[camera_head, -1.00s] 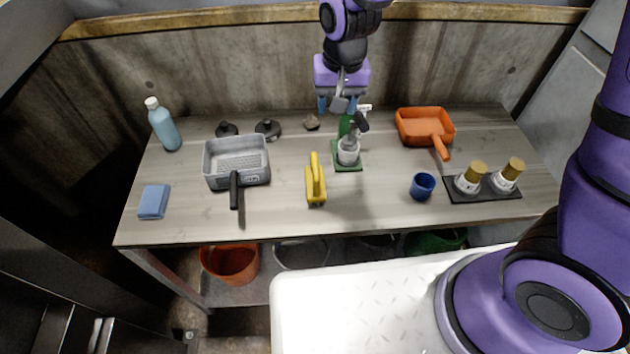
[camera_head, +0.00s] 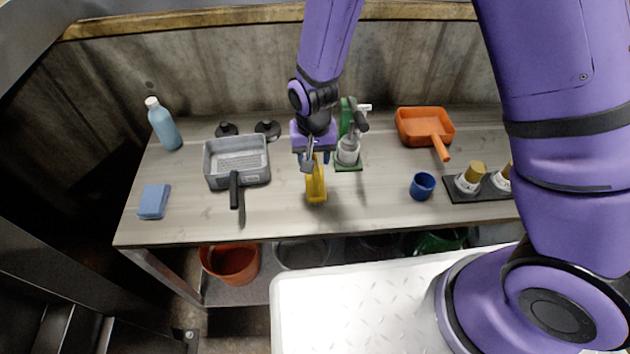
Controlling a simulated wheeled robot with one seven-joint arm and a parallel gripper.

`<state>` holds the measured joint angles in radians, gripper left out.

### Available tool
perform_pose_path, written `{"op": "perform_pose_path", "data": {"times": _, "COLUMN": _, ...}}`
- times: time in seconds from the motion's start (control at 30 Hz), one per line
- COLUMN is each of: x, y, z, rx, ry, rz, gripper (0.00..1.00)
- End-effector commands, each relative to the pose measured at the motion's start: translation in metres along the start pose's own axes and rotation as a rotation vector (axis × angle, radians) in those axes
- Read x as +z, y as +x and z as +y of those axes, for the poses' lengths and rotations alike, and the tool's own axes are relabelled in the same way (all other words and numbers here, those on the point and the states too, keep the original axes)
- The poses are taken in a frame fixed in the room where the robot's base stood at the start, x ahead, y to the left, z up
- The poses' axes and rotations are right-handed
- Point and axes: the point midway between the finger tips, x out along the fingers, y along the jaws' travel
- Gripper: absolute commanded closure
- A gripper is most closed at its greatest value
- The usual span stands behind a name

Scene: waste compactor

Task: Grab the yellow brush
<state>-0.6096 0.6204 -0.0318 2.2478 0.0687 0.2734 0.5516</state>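The yellow brush (camera_head: 316,188) lies on the wooden table near the middle, with its long side running front to back. My gripper (camera_head: 312,162) points down at the far end of the brush and covers part of it in this view.
A grey basket with a black handle (camera_head: 238,162) stands to the left. A spray bottle on a green base (camera_head: 347,150) stands close on the right. A blue cup (camera_head: 422,186) and orange dustpan (camera_head: 425,127) are further right. Table (camera_head: 280,205) in front is clear.

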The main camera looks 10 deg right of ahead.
Motion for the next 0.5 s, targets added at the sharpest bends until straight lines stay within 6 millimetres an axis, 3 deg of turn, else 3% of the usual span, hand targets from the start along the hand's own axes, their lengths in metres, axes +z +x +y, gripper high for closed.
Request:
{"op": "perform_pose_path", "data": {"times": 0.3, "x": 0.001, "y": 0.038, "z": 0.004, "rx": 0.002, "ry": 0.001, "rz": -0.003, "gripper": 0.52}}
{"op": "perform_pose_path", "data": {"times": 0.5, "x": 0.000, "y": 0.050, "z": 0.004, "rx": 0.000, "ry": 0.000, "rz": -0.001, "gripper": 0.52}}
